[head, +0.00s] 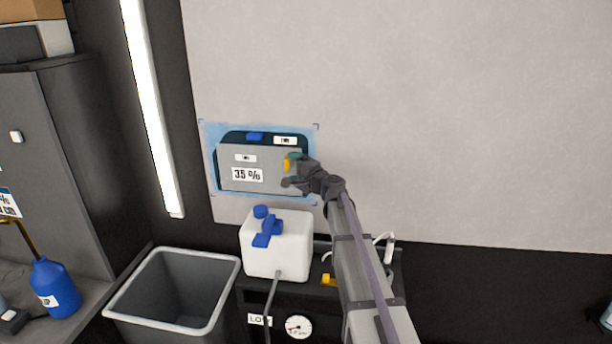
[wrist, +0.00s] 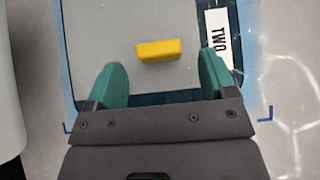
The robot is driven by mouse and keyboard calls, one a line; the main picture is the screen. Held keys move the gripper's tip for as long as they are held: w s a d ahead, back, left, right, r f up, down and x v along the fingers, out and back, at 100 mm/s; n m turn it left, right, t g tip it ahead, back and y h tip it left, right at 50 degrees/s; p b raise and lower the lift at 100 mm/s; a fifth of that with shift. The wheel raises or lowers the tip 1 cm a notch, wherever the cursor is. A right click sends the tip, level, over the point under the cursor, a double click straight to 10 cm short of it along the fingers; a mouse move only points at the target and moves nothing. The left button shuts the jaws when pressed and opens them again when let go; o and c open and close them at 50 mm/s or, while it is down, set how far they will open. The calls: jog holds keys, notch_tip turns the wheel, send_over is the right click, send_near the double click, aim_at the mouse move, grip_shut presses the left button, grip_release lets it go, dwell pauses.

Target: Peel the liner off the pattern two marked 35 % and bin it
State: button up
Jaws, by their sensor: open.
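The pattern (head: 262,135) is a dark blue film on the wall inside a light blue taped area, with a small white label at its upper right; the label reads TWO in the wrist view (wrist: 218,38). A grey liner (head: 228,172) marked 35 % covers most of it. A yellow tab (head: 288,165) stands at the liner's right side; it also shows in the wrist view (wrist: 159,50). My gripper (head: 293,168) is open at that side. In the wrist view its green fingertips (wrist: 158,85) are either side of the tab's line, with the tab just beyond them, apart from both.
A grey open bin (head: 172,290) stands below left of the pattern. A white tank (head: 278,245) with a blue handle sits on a dark stand with a gauge (head: 298,327) just below. A blue jug (head: 55,287) is on the left shelf. The wall to the right is clear.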

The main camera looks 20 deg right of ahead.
jog(key=x, duration=0.2)
jog(key=shift+w+a, duration=0.15)
jog(key=shift+w, duration=0.2)
jog(key=shift+c, duration=0.3)
jog(key=c, duration=0.9)
